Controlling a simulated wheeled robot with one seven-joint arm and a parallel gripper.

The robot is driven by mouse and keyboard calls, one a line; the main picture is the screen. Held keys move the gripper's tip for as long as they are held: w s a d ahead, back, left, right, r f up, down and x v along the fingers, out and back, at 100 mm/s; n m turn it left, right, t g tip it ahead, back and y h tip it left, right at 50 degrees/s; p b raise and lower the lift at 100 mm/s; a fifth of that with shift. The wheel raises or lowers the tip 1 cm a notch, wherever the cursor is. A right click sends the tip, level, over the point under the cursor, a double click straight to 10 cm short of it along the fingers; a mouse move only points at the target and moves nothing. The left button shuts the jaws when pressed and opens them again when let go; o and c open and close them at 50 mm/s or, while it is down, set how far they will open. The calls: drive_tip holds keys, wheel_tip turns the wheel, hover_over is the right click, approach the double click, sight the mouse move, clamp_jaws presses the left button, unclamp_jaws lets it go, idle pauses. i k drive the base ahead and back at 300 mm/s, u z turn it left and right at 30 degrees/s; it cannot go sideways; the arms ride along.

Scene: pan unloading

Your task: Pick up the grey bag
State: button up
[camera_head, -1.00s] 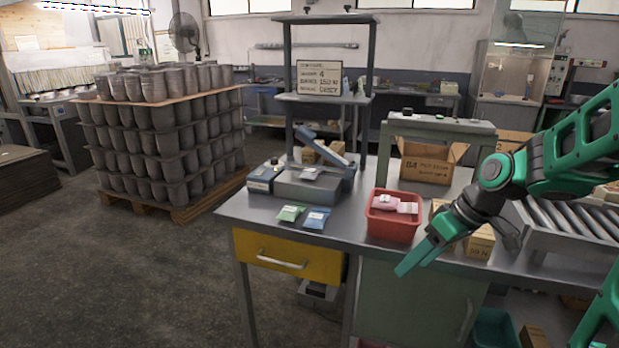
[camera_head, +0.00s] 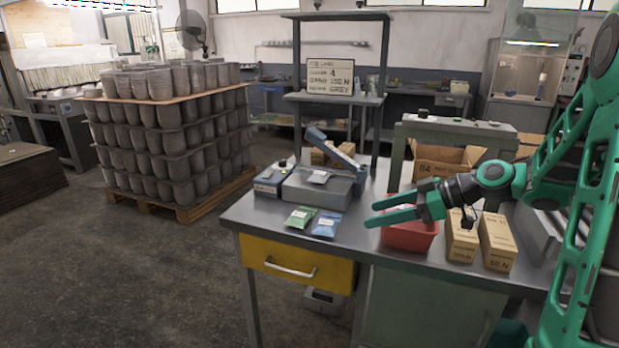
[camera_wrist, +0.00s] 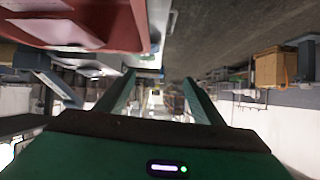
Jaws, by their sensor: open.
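A small pale grey bag (camera_head: 318,177) lies on top of the grey sealing machine (camera_head: 325,193), below its raised blue arm. A green bag (camera_head: 301,217) and a blue bag (camera_head: 326,224) lie side by side on the table in front of the machine. My gripper (camera_head: 369,214) is open and empty, its fingers pointing left. It is above the table, right of the blue bag and in front of the grey bag. Its open fingers also show in the wrist view (camera_wrist: 158,78). I cannot pick out the grey bag for certain in the wrist view.
A red bin (camera_head: 408,238) stands beneath my gripper, partly hidden by it; it also fills the wrist view's upper left (camera_wrist: 120,25). Cardboard boxes (camera_head: 462,236) stand to its right. A sign (camera_head: 330,76) on the shelf reads GREY. A yellow drawer (camera_head: 295,262) is under the table.

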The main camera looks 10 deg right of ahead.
sight(320, 176)
drive_tip(key=i, duration=0.95)
drive_tip(key=u, duration=0.1)
